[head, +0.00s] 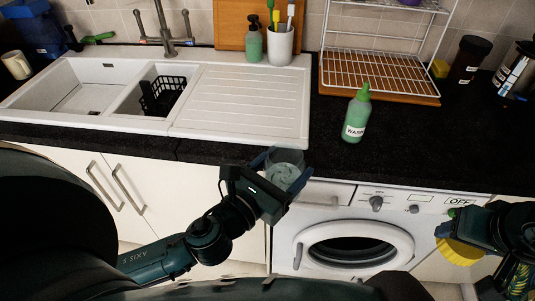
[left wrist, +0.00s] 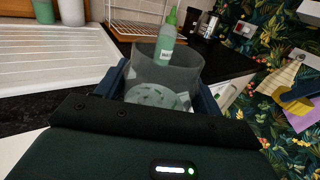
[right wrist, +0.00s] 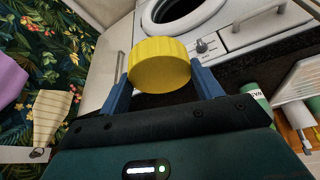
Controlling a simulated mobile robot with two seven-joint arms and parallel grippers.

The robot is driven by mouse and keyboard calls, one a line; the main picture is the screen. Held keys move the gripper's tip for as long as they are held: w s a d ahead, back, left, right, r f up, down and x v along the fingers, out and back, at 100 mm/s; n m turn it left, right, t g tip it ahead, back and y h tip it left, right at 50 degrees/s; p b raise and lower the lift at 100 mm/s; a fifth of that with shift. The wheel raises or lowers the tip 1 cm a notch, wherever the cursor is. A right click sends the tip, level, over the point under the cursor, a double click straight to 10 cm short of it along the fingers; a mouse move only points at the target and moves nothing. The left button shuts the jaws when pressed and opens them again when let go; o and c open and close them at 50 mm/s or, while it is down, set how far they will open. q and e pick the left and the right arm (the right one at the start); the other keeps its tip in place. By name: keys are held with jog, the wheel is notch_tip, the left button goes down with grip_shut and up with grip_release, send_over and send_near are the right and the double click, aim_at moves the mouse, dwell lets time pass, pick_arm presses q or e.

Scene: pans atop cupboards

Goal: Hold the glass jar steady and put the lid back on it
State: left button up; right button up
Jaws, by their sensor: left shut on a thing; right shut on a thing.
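The clear glass jar (head: 286,168) is held in my left gripper (head: 280,172), in front of the counter edge near the draining board. In the left wrist view the jar (left wrist: 165,82) sits between the two blue fingers, its open top showing. The yellow lid (head: 459,250) is held in my right gripper (head: 450,238) at the far right of the head view, in front of the washing machine. In the right wrist view the round, ridged lid (right wrist: 159,65) sits between both blue fingers. Jar and lid are well apart.
The black counter (head: 410,140) runs behind both grippers. A green bottle (head: 357,115) stands on it behind the jar. A white wire rack (head: 380,75) and a sink with a draining board (head: 240,100) are farther back. The washing machine (head: 350,225) is below.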

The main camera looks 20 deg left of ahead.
pick_arm(q)
jog(key=w+d+m+g+h, duration=0.1)
jog(key=d+m+g+h, duration=0.2)
jog(key=d+m+h, duration=0.2)
jog(key=d+h, duration=0.2)
jog(key=d, duration=0.2)
jog(key=shift+w+d+r+g, duration=0.15)
jog(key=shift+w+r+g, duration=0.15)
jog(key=shift+w+r, duration=0.05)
jog(key=shift+f, duration=0.1)
pick_arm(e)
jog(key=a+r, duration=0.5)
jog(key=a, duration=0.3)
jog(key=w+a+r, duration=0.1)
jog(key=a+r, duration=0.4)
jog(key=a, duration=0.3)
jog(key=w+a+r+n, duration=0.1)
jog(key=a+r, duration=0.4)
jog(key=a, duration=0.3)
jog(key=shift+a, duration=0.3)
jog(key=shift+f, duration=1.9)
jog(key=shift+s, duration=0.15)
jog(key=shift+f, duration=0.85)
jog(key=shift+f, duration=0.55)
